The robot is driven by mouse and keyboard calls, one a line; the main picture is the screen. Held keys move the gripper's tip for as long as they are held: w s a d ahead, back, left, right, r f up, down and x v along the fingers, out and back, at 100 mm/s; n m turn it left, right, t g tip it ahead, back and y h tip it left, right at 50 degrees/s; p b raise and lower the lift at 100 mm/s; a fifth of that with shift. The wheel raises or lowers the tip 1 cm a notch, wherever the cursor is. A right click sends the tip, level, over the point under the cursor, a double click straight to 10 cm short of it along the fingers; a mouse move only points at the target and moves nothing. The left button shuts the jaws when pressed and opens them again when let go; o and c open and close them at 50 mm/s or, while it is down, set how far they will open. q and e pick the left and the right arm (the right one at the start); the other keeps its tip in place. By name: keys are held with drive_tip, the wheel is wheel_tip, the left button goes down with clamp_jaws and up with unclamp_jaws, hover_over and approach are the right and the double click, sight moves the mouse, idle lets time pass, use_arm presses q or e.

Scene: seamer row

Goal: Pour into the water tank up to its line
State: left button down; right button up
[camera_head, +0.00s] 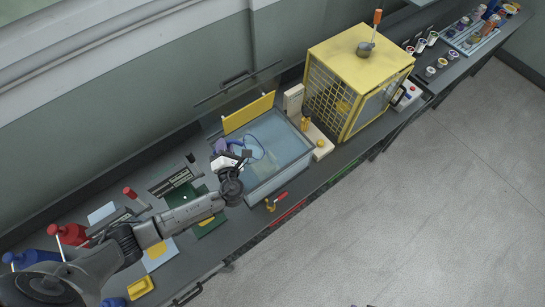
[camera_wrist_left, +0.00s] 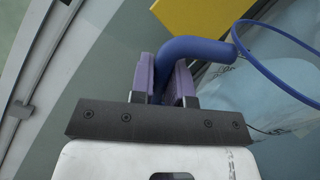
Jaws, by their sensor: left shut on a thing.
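The water tank (camera_head: 291,160) is a clear open box with pale blue-grey inside, in the middle of the head view. My left gripper (camera_head: 222,148) is over the tank's left end, its purple fingers shut on the thick blue handle of a jug. The jug (camera_head: 254,147) has a thin blue rim and a see-through body, and is over the tank. In the left wrist view the fingers (camera_wrist_left: 167,80) clasp the handle (camera_wrist_left: 200,48), and the rim curves away right. The tank's line, the jug's level and any stream cannot be made out. My right gripper is not in view.
A yellow panel (camera_head: 249,112) stands along the tank's back edge. A yellow mesh cage (camera_head: 345,80) stands right of the tank. A red-handled valve (camera_head: 276,199) is at the tank's front. The floor (camera_head: 430,200) is clear.

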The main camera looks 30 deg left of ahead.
use_arm(q)
drive_tip(key=shift+w+r, duration=0.1)
idle(0.3)
drive_tip(key=shift+w+d+m, duration=0.1)
drive_tip(key=shift+d+m, duration=0.1)
drive_tip(key=shift+m, duration=0.1)
idle(0.6)
drive_tip(key=shift+w+d, duration=0.1)
idle(0.5)
drive_tip(key=shift+w+d+r+m, duration=0.1)
drive_tip(key=shift+d+m, duration=0.05)
drive_tip(key=shift+m, duration=0.15)
idle(0.6)
drive_tip(key=shift+w+d, duration=0.15)
idle(0.6)
drive_tip(key=shift+w+d+m, duration=0.1)
drive_tip(key=shift+d+m, duration=0.05)
drive_tip(key=shift+m, duration=0.25)
idle(0.3)
drive_tip(key=shift+w+d+m+b, duration=0.15)
drive_tip(key=shift+d+m+b, duration=0.05)
drive_tip(key=shift+m+b, duration=0.1)
idle(0.7)
